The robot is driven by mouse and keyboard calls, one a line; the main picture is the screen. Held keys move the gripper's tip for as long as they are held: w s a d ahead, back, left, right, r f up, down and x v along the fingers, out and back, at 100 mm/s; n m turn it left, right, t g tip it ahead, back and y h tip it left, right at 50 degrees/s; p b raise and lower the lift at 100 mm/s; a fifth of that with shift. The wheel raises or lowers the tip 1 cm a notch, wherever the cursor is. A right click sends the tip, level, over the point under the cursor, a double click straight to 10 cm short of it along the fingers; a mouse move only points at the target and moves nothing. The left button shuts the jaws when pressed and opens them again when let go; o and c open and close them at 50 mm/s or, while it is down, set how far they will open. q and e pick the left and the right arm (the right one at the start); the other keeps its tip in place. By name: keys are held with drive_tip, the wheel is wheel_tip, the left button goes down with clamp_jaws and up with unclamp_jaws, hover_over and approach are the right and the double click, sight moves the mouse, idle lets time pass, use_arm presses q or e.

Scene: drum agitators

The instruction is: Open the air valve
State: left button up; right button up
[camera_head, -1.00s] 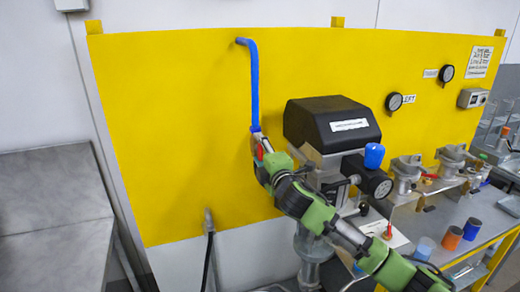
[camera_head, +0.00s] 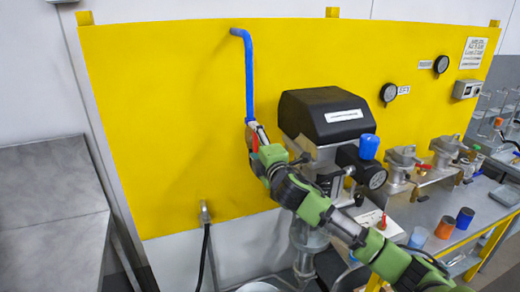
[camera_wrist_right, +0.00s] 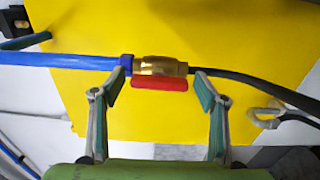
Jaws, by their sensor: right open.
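The air valve has a brass body (camera_wrist_right: 160,66) between a blue hose (camera_wrist_right: 60,62) and a black hose (camera_wrist_right: 262,88) in the right wrist view. Its red handle (camera_wrist_right: 160,84) lies along the body, in line with the hoses. In the head view, the red handle (camera_head: 255,143) shows below the blue hose (camera_head: 249,80), partly hidden by my gripper. My right gripper (camera_wrist_right: 163,76) is open, with one finger towards each end of the handle. It also shows at the valve in the head view (camera_head: 257,134). I cannot tell whether a finger touches. My left gripper is out of view.
A yellow panel (camera_head: 170,130) stands behind the valve. A black-topped agitator drive (camera_head: 327,113) stands close on the right. A bench with orange (camera_head: 446,227) and blue (camera_head: 465,217) cups is further right. A grey bench (camera_head: 50,200) is on the left.

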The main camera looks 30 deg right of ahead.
drive_tip(key=v, duration=1.1)
drive_tip(key=shift+s, duration=0.35)
drive_tip(key=shift+a, duration=0.15)
